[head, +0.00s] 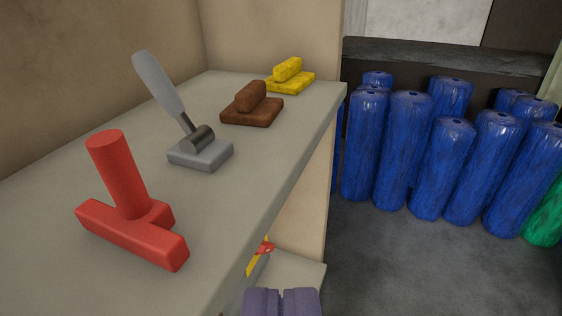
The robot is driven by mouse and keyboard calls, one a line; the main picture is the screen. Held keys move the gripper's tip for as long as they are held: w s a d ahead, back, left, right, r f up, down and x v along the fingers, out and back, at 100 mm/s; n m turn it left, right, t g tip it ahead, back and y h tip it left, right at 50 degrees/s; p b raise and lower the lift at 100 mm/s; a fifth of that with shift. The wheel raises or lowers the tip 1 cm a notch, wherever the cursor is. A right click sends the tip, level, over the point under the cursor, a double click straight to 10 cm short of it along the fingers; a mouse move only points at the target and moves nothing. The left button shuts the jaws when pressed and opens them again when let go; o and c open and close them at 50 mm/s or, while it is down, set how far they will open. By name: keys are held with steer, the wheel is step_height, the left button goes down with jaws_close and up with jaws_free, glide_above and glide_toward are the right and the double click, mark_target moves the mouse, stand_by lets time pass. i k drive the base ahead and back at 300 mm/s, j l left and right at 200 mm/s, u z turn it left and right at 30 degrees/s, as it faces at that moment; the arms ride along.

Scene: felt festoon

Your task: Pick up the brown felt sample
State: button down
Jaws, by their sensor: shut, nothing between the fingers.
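The brown felt sample (252,105) sits on the grey shelf (250,185), toward its far end. It has a flat rectangular base with a rounded upright piece on top. It stands between a grey sample and a yellow one. My gripper (281,301) shows at the bottom edge of the view as two purple fingers side by side. It is shut and empty. In the picture it is below and nearer than the brown sample, off the shelf's right edge, and well apart from the sample.
A red T-shaped piece (130,205), a grey handled piece (198,148) and a yellow piece (290,77) share the shelf. Several blue rolls (406,150) and a green one (547,215) stand at right. A lower ledge (300,277) holds a partly hidden red-and-yellow item. Grey floor is clear.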

mark_target(251, 107)
steer(key=i+l+u, duration=0.1)
steer(key=i+l, duration=0.15)
steer(key=i+l+u, duration=0.15)
steer(key=l, duration=0.25)
steer(key=i+l+u, duration=0.1)
steer(key=i+l, duration=0.15)
steer(key=i+l+u, duration=0.15)
steer(key=l, duration=0.35)
steer(key=i+l+u, duration=0.1)
steer(key=i+l, duration=0.15)
steer(key=l, duration=0.15)
steer(key=i, duration=0.45)
